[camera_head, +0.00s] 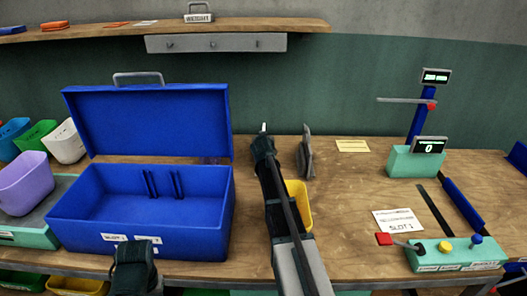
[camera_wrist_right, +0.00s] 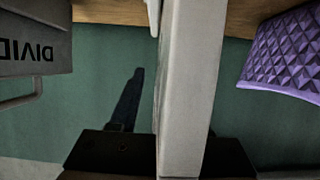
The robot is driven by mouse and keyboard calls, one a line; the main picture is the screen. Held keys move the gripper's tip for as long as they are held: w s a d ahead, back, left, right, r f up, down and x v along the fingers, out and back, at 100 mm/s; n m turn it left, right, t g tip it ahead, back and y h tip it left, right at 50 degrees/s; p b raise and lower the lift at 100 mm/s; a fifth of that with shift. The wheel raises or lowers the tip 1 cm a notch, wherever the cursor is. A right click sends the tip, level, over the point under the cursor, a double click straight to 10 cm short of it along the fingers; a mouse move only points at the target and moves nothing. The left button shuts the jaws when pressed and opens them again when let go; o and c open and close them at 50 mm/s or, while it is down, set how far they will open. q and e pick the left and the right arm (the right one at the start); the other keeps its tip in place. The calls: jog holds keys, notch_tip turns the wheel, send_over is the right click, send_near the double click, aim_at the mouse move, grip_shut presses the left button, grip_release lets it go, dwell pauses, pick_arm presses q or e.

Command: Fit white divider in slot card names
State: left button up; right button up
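The card (camera_head: 398,221) lies on the right of the table; it reads "SLOT" and a character that looks like 1. The open blue box (camera_head: 90,232) stands at left with dark upright ribs (camera_head: 163,184) inside and white slot labels (camera_head: 115,237) on its front. My right gripper (camera_head: 263,143) is right of the box, with a small white tip showing beyond it. In the right wrist view, a long white piece (camera_wrist_right: 192,80), probably the white divider, runs edge-on across the gripper. It hides one finger, so the grip is unclear. My left gripper (camera_head: 135,262) is before the box, its fingers unclear.
A grey holder (camera_wrist_right: 35,45) with inverted "DIVID" lettering is in the wrist view, opposite a purple textured thing (camera_wrist_right: 285,55). A dark grey upright thing (camera_head: 306,155) and yellow bin (camera_head: 300,200) are beside my right arm. A button panel (camera_head: 455,256) is at right.

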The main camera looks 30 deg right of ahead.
grip_shut()
dwell(1.3)
